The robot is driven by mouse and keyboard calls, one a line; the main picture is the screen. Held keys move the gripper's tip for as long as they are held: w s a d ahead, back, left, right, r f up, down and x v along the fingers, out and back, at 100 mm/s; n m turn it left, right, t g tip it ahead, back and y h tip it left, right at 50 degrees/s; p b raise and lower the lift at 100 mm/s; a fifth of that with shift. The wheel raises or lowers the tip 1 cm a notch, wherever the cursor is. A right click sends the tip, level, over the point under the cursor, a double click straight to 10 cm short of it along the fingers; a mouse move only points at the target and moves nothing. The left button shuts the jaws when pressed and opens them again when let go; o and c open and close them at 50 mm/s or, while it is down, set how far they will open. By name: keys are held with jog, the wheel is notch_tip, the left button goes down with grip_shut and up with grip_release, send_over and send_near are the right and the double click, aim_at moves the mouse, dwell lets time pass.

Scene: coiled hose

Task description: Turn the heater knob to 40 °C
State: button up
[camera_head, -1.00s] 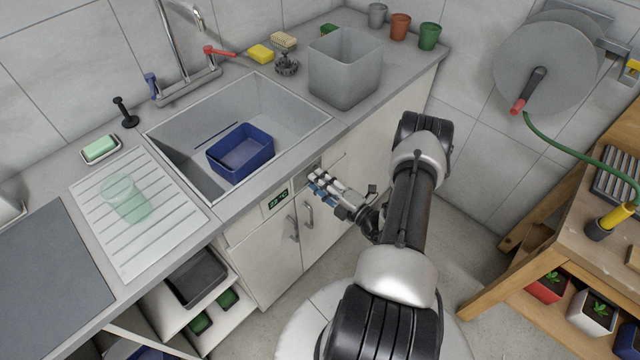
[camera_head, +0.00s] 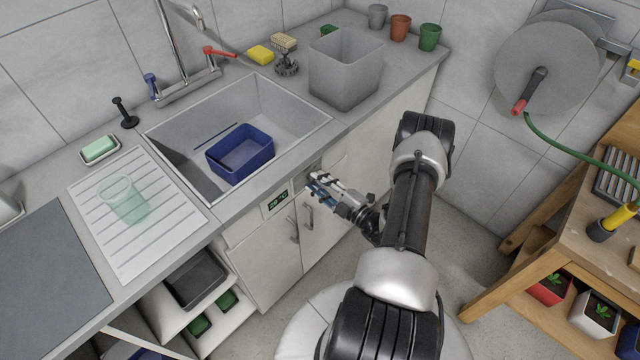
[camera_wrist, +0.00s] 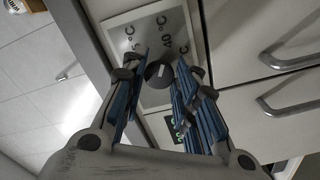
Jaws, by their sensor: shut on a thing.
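The dark round heater knob (camera_wrist: 158,75) with a short white mark sits on a grey dial plate (camera_wrist: 146,32). Printed on the plate are "40 °C" to the upper right of the knob and another partly hidden °C label to the upper left. My gripper (camera_wrist: 154,78) has its blue-padded fingers on both sides of the knob and is shut on it. In the head view my gripper (camera_head: 318,184) is at the cabinet front and hides the knob. The heater display (camera_head: 278,199) glows green to its left; its digits are too small to read surely.
Cabinet door handles (camera_head: 294,230) stick out just below and left of my gripper. The counter edge runs above it, with the sink and a blue tub (camera_head: 240,153) beyond. A wooden bench (camera_head: 560,215) stands at right; the floor between is clear.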

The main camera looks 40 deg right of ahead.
jog(key=o, duration=1)
jog(key=s, duration=1.2)
jog(key=shift+d, duration=0.45)
